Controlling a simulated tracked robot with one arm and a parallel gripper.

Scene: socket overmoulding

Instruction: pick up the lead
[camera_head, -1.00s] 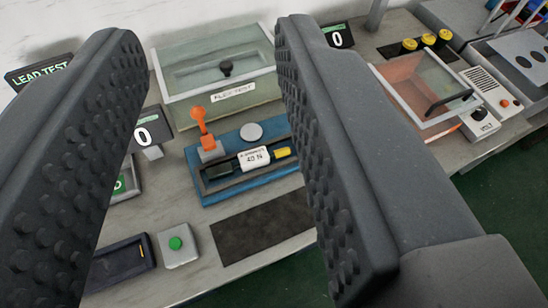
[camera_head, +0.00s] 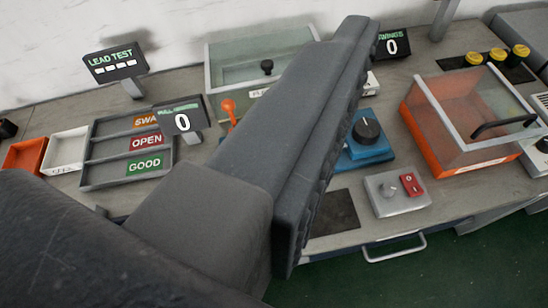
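I cannot make out a lead in this view. One dark grey finger of my gripper (camera_head: 315,140) crosses the middle of the picture, reaching up from the lower left, with its ridged pad side turned to the right. The other finger cannot be made out, so the gap between them does not show. Nothing is visibly held.
On the left are a grey sorting tray (camera_head: 88,160) with OPEN and GOOD labels, a white bin (camera_head: 67,152) and an orange bin (camera_head: 24,156). A clear-lidded orange box (camera_head: 425,125) stands right. A switch box (camera_head: 398,193) sits near the front edge. A LEAD TEST display (camera_head: 115,62) stands behind.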

